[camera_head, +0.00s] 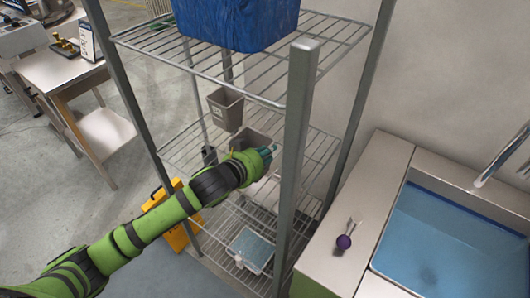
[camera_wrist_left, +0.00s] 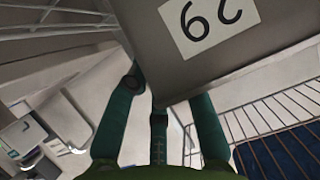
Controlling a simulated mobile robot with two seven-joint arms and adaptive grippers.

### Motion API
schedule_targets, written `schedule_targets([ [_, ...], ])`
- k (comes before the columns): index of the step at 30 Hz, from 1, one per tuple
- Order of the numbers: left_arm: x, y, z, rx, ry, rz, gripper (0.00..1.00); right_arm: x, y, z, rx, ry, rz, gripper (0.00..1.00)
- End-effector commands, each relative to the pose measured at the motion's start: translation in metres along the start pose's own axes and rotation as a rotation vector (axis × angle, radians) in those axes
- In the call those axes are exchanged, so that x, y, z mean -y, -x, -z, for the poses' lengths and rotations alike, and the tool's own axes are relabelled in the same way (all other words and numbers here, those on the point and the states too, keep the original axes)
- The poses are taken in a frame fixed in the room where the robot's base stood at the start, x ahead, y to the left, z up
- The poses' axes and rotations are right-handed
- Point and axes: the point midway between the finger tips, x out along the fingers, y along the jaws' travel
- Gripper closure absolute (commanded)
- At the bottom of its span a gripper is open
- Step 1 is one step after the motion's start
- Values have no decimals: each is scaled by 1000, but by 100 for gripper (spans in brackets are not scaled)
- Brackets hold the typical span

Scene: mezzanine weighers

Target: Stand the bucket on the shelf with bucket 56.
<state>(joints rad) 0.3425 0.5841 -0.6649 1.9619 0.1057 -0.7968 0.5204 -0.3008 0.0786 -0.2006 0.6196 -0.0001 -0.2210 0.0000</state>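My left gripper (camera_head: 264,153) reaches into the wire rack at the middle shelf (camera_head: 180,152). A grey bucket (camera_head: 250,138) is right at its fingers, partly hidden by the arm. In the left wrist view a grey bucket wall (camera_wrist_left: 205,65) with a white two-digit label, upside down, fills the top; I cannot read the number surely. Its edge overlaps some tips of the green fingers (camera_wrist_left: 160,115), so their closure is unclear. Another small grey bucket (camera_head: 225,108) with a label too small to read appears upright beyond it. My right gripper is not in view.
A blue bin (camera_head: 237,22) stands on the shelf above. A front post (camera_head: 296,130) is close beside the gripper. A light-blue item (camera_head: 250,248) lies on a lower shelf. The sink counter (camera_head: 360,195) with a purple-ended object (camera_head: 344,241) is to the right.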

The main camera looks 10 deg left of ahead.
Motion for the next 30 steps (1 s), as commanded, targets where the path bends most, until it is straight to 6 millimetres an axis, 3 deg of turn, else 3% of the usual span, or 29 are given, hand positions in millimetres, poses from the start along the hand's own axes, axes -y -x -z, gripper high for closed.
schedule_targets([
  [10,0,1,2,0,-1,0,68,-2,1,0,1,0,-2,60],
  [14,1,10,1,1,-1,0,68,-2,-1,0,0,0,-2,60],
  [30,1,106,1,1,0,1,68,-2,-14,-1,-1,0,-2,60],
])
